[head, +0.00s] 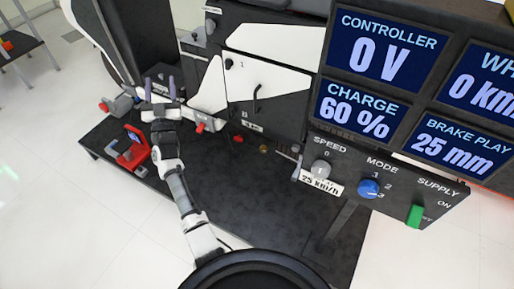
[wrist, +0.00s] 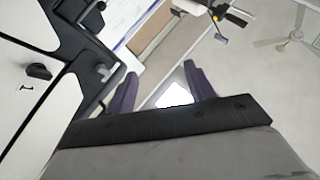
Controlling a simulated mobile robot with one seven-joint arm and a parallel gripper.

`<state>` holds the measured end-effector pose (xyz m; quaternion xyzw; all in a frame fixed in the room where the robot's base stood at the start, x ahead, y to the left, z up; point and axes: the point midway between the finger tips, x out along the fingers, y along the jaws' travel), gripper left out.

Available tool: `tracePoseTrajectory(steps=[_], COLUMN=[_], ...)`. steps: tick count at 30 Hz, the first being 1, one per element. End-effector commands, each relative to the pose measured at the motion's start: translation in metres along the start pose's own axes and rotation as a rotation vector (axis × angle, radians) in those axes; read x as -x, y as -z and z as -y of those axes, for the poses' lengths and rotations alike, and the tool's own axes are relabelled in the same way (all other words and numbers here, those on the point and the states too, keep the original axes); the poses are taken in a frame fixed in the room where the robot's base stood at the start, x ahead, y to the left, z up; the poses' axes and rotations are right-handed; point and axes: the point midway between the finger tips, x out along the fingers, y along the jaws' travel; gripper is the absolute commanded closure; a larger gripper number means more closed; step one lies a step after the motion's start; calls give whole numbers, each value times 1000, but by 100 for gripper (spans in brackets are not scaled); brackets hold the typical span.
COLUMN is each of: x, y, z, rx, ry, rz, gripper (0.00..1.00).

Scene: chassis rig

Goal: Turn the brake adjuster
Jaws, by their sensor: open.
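My gripper (head: 160,88) is at the upper left of the head view, with its two purple fingers apart and nothing between them. In the wrist view my gripper (wrist: 159,82) is also open and empty. No part is clearly marked as the brake adjuster. Small red (head: 238,139) and brass (head: 263,149) knobs show low on the rig; I cannot tell whether either is the adjuster. The brake play display (head: 457,147) reads 25 mm. In the wrist view a black knob (wrist: 39,72) on a white panel is left of the fingers.
A red fixture (head: 131,155) stands on the black bench (head: 260,190) by my arm. The control panel (head: 385,180) with speed, mode and supply controls juts out at right. White panels (head: 268,95) face the bench. The bench middle is mostly clear.

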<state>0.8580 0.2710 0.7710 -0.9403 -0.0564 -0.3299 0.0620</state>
Motion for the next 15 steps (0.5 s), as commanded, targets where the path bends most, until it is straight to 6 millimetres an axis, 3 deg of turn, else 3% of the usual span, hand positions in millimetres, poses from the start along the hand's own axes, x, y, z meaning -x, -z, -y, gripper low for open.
tracePoseTrajectory(steps=[1,3,6,10,12,15], x=[24,61,128,219,261,302], y=[-49,-106,-173,-229,-246,-258], z=[-31,-75,-138,-203,-228,-250], rx=[55,136,254,395,455,513], ry=[-61,-150,-275,-408,-459,-510], rz=[79,183,333,513,589,665], gripper=[47,47,47,47,47,47])
